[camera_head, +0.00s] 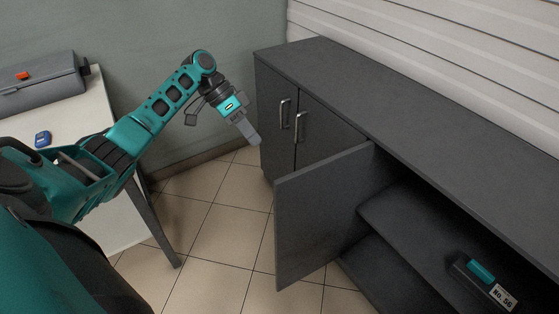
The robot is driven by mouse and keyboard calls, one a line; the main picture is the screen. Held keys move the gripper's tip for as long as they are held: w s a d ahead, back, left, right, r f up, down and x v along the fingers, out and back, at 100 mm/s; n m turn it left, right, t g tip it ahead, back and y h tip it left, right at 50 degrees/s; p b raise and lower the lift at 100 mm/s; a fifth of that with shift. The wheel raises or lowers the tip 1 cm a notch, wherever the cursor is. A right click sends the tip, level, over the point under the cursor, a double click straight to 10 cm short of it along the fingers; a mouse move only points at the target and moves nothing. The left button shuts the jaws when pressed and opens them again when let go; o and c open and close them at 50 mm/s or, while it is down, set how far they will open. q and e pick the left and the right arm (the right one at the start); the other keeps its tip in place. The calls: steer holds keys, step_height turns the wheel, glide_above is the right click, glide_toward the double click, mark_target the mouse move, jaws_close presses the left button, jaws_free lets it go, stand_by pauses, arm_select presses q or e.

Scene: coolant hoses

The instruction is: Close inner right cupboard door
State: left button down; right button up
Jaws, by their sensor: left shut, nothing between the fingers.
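The inner right cupboard door (318,213) is a dark grey panel that stands open, swung out from the long dark cupboard (400,95). Its hinge side is near the middle of the cupboard front, and its free edge points out over the floor. My left gripper (256,140) is shut and empty. It is in the air left of the cupboard, above and beyond the open door's free edge, apart from the door as far as I can tell. My right gripper is not in view.
Two shut doors with metal handles (284,113) are at the cupboard's far end. A white table (95,110) with a grey toolbox (42,85) stands left. Tiled floor (215,232) lies between.

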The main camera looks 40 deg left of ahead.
arm_select(q)
steer(key=x, duration=0.3)
steer(key=s+d+b+x, duration=0.1)
steer(key=x, duration=0.3)
steer(key=d+r+x, duration=0.1)
steer(key=x, duration=0.3)
steer(key=shift+s+b, duration=0.3)
steer(key=shift+s+d, duration=0.2)
steer(key=shift+d, duration=0.35)
